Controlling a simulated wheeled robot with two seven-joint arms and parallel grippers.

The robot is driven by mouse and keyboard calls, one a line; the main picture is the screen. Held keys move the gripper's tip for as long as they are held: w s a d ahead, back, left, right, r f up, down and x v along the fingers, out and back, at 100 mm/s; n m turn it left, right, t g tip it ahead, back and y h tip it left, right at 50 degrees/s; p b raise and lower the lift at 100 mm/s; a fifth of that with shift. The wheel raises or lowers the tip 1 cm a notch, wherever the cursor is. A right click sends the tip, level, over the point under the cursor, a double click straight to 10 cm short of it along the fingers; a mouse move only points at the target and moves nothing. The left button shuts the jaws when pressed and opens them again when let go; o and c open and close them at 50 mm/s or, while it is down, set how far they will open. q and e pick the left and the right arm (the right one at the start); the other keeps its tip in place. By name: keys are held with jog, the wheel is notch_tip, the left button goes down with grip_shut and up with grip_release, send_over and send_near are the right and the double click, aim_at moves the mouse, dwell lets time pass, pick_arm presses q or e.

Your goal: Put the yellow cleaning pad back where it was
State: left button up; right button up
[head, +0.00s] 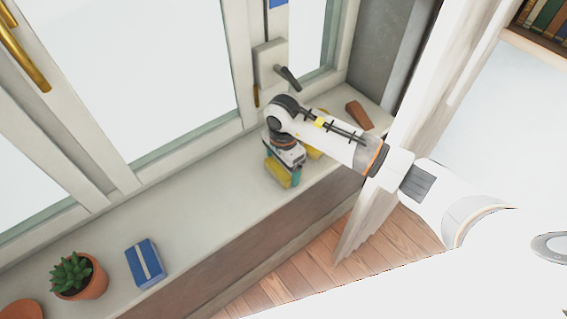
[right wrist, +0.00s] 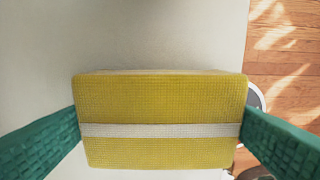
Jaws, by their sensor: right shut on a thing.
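The yellow cleaning pad (head: 278,173) is a block with a pale band around it. It is between the teal fingers of my right gripper (head: 283,170), over the window sill (head: 207,190) near its front edge. In the right wrist view the pad (right wrist: 160,100) spans the space between both fingers, which press on its ends. I cannot tell whether its underside touches the sill. Another yellow piece (head: 317,152) shows partly behind my right arm; most of it is hidden. My left gripper is not in view.
A blue block with a pale band (head: 145,263), a potted succulent (head: 79,276) and a terracotta edge (head: 20,312) are at the left of the sill. A brown piece (head: 359,115) lies at the right, near a white curtain (head: 425,100). A window handle (head: 287,77) juts out behind. The middle sill is clear.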

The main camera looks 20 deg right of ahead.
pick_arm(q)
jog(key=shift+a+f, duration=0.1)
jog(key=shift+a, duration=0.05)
pick_arm(e)
jog(key=shift+f, duration=0.2)
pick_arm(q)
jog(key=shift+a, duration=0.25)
pick_arm(e)
jog(key=o, duration=0.8)
jog(key=shift+r, duration=0.1)
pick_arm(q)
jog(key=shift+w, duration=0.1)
pick_arm(e)
jog(key=shift+r, duration=0.25)
pick_arm(q)
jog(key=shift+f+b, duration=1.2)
jog(key=shift+b, duration=0.1)
pick_arm(e)
notch_tip(320, 180, up, 12)
jog(key=shift+f, duration=0.15)
